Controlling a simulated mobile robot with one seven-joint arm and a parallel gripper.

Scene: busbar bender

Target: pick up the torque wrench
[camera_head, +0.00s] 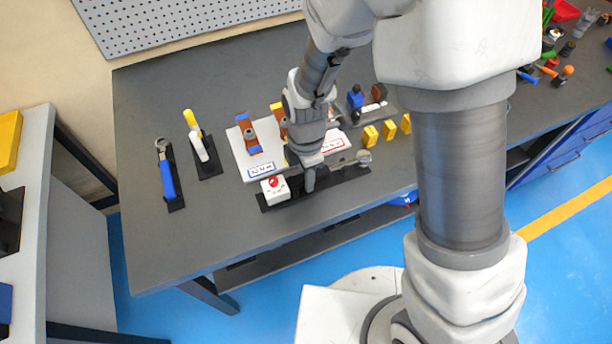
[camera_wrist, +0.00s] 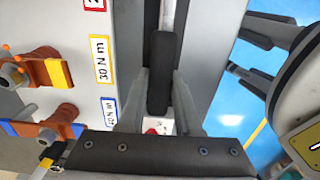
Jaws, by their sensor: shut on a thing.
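The torque wrench (camera_head: 363,158) lies along a narrow dark mat near the front edge of the grey workbench. Its rounded metal head points right in the head view; much of the rest is hidden by my gripper. In the wrist view its black handle (camera_wrist: 163,75) runs up between my two fingers. My gripper (camera_head: 309,183) points down over the mat, and in the wrist view its fingers (camera_wrist: 160,108) are shut on the handle. I cannot tell whether the wrench is clear of the mat.
A white box with a red button (camera_head: 274,190) stands just left of my gripper. Behind is a white board (camera_head: 240,150) with copper-coloured parts and labels, including "30 N m" (camera_wrist: 101,60). Yellow blocks (camera_head: 370,136) stand to the right. A blue-handled tool (camera_head: 167,180) lies at left.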

